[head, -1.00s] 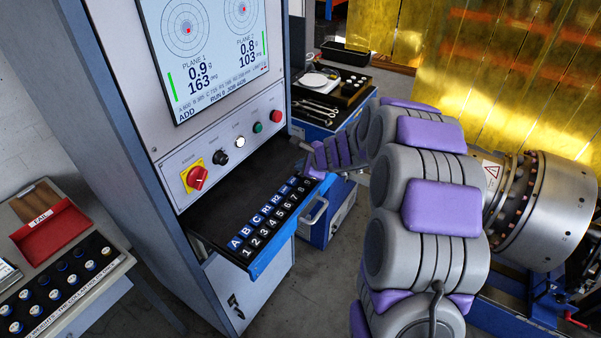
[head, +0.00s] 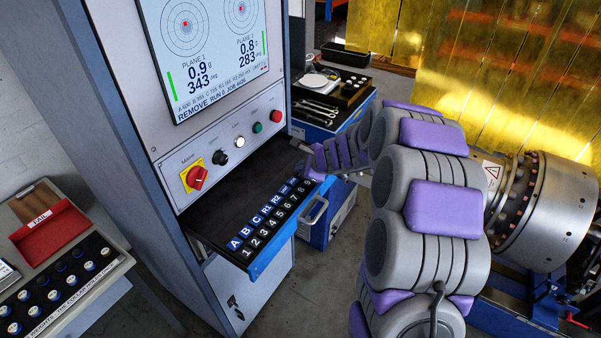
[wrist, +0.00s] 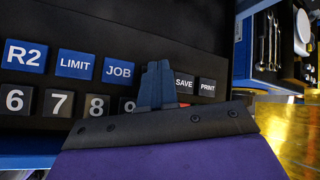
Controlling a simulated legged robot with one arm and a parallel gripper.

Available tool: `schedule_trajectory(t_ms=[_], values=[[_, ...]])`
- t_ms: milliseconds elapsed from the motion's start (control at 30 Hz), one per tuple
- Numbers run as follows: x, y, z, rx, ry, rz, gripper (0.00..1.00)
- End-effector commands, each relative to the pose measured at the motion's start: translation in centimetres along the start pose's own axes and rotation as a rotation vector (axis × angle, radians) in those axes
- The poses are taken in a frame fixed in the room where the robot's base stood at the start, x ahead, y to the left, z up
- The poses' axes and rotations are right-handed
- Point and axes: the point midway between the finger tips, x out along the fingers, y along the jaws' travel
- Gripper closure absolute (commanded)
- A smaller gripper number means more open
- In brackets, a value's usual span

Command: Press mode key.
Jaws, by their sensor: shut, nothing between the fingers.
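The key panel shows in the wrist view with blue keys R2 (wrist: 25,56), LIMIT (wrist: 75,65) and JOB (wrist: 118,71), and dark keys SAVE (wrist: 184,84) and PRINT (wrist: 207,88). No key label reading MODE is visible; the spot between JOB and SAVE is covered by my gripper (wrist: 157,84). My gripper is shut and empty, with its fingertips over that spot. I cannot tell whether they touch a key. In the head view my arm reaches to the far end of the keyboard drawer (head: 225,205). The screen (head: 205,45) reads REMOVE, with 343 and 283 degrees.
A red rotary switch (head: 197,178) and round buttons sit above the drawer. A blue cabinet (head: 325,215) with tools and a scale on top stands behind it. A metal rotor (head: 545,200) is at right. A weights tray (head: 55,285) is at lower left.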

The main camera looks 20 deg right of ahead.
Motion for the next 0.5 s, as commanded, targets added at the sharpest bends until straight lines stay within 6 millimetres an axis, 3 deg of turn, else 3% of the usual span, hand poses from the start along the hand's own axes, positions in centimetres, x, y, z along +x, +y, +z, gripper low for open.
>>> schedule_trajectory(t_ms=[500], values=[[-1.2, -0.9, 0.9, 0.0, 0.001, 0.0, 1.0]])
